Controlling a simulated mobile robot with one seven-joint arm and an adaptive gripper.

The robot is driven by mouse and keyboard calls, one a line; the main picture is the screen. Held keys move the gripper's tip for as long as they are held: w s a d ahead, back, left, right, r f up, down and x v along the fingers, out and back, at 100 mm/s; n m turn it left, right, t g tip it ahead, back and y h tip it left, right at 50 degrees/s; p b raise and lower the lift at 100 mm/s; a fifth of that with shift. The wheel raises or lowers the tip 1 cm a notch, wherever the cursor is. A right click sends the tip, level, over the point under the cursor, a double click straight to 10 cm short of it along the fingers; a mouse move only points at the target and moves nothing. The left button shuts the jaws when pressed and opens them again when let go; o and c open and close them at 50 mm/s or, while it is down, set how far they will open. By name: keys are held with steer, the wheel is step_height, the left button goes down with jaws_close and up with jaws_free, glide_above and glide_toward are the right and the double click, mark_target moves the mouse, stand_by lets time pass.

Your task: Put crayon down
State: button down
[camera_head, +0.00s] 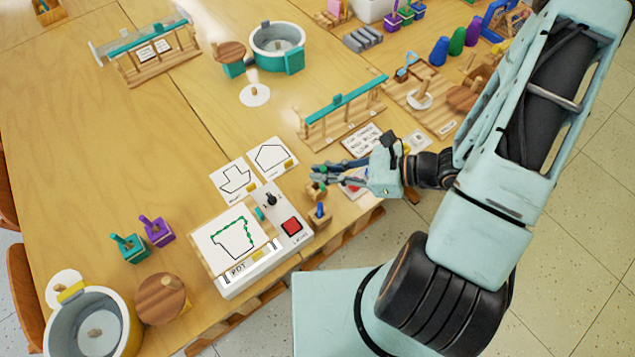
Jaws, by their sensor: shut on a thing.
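My gripper (322,172) reaches in from the right, low over the near edge of the table, with its fingers pointing left. A small wooden block with a blue top (319,213) stands nearer. To the left is a white drawing box (237,290) with a pot outline marked in green, a black knob and a red button (291,225).
Two outline cards (236,179) lie left of my gripper. A wooden rack with a teal bar (342,113) stands behind it. Teal (129,247) and purple (157,231) stamp-like blocks and a round tub (92,318) are at the left. The table's middle left is clear.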

steer(key=s+a+r+n+g+p, duration=0.25)
steer(key=s+a, duration=0.25)
steer(key=s, duration=0.4)
steer(key=w+d+f+b, duration=0.1)
steer(key=w+f+b, duration=0.1)
steer(key=w+b, duration=0.2)
steer(key=w+d+f+b, duration=0.1)
steer(key=w+f+b, duration=0.2)
steer(key=w+b, duration=0.1)
steer(key=w+d+f+b, duration=0.1)
steer(key=w+f+b, duration=0.2)
steer(key=w+b, duration=0.1)
steer(key=shift+d+f+b, duration=0.1)
steer(key=shift+f+b, duration=0.1)
steer(key=shift+b, duration=0.6)
steer(key=shift+w+d+f+b, duration=0.1)
steer(key=shift+w+f+b, duration=0.15)
steer(key=shift+f+b, duration=0.4)
steer(key=shift+w+d+f+b, duration=0.1)
steer(key=shift+w+f+b, duration=0.15)
steer(key=shift+f+b, duration=0.4)
steer(key=shift+w+d+f+b, duration=0.1)
steer(key=shift+w+f+b, duration=0.2)
steer(key=shift+f, duration=0.55)
